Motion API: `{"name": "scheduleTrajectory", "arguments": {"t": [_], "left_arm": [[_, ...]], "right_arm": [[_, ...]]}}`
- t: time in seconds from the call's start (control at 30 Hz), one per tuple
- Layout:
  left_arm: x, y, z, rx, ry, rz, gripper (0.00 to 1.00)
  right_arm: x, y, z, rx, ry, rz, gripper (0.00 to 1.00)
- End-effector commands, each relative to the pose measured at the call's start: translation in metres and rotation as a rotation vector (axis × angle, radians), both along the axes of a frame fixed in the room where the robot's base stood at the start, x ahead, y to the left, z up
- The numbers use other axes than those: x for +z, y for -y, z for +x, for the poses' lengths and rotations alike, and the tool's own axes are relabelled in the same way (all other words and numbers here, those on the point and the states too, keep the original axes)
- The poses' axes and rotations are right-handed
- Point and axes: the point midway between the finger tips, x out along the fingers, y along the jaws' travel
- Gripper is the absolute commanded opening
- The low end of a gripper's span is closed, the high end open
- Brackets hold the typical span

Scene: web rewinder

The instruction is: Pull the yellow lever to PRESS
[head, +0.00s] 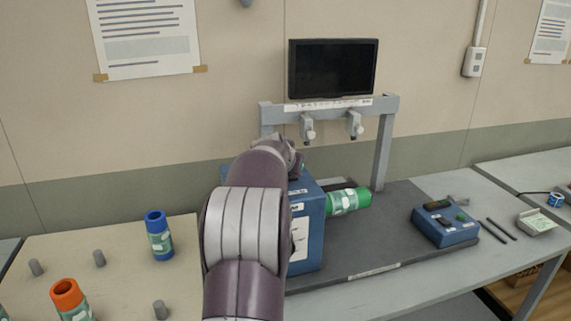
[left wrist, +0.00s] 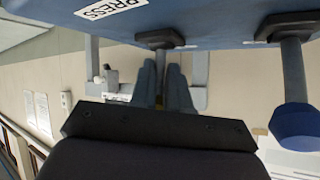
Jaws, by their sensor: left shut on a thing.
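The blue machine housing (head: 308,235) stands on the grey bench, partly hidden behind my left arm. My left gripper (head: 290,155) is at its top; its fingers are mostly hidden in the head view. In the left wrist view the blue housing (left wrist: 220,18) spans the top, with a white PRESS label (left wrist: 108,8) to the left of the fingers. A grey lever shaft (left wrist: 160,42) comes from the housing down between the fingertips of my left gripper (left wrist: 164,80), which is shut on the lever. My right gripper is not in view.
A green roll (head: 348,201) sticks out of the housing's right side. A grey frame (head: 385,140) with a black screen (head: 333,67) stands behind. A blue control box (head: 445,226) is on the right. Blue (head: 159,236) and orange (head: 70,298) rolls stand on the left table.

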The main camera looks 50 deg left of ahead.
Motion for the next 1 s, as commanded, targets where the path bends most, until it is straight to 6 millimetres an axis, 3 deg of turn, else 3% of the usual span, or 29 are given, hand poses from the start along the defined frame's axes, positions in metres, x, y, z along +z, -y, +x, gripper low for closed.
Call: {"name": "scheduleTrajectory", "arguments": {"t": [0.03, 0.2, 0.23, 0.33, 0.8, 1.0], "left_arm": [[0.018, -0.001, 0.003, -0.001, 0.028, 0.03, 0.0], [0.018, -0.001, 0.003, -0.001, 0.028, 0.03, 0.0], [0.018, -0.001, 0.003, -0.001, 0.028, 0.03, 0.26], [0.018, -0.001, 0.003, 0.0, 0.028, 0.029, 0.56], [0.01, 0.0, 0.0, 0.002, 0.015, 0.017, 0.56], [0.024, 0.014, -0.02, 0.001, 0.018, 0.018, 0.56]], "right_arm": [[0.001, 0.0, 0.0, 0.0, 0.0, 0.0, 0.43], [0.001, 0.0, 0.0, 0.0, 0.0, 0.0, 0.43], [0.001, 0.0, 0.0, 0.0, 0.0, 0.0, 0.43], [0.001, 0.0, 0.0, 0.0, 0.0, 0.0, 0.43], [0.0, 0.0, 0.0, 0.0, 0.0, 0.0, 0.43], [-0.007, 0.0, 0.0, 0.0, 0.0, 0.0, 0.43]]}}
